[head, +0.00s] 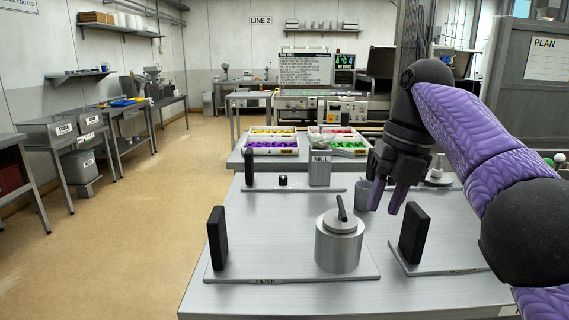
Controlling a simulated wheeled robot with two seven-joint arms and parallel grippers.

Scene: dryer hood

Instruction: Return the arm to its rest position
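My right arm, purple with dark joints, comes in from the right. Its gripper (387,203) points down over the steel table (310,299), with its two purple fingers apart and nothing visible between them. A small grey cup (362,196) stands just left of the fingers and is partly covered by them; I cannot tell whether they touch. A silver cylinder with a dark lever (339,245) stands upright on the plate marked FILTER (295,272), in front of and left of the gripper. My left gripper is not in view.
Dark upright blocks stand at the left (217,238) and right (414,233) of the table. A box marked MILL (319,170) is behind. Trays of coloured items (272,151) sit farther back. Open floor (140,230) lies to the left.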

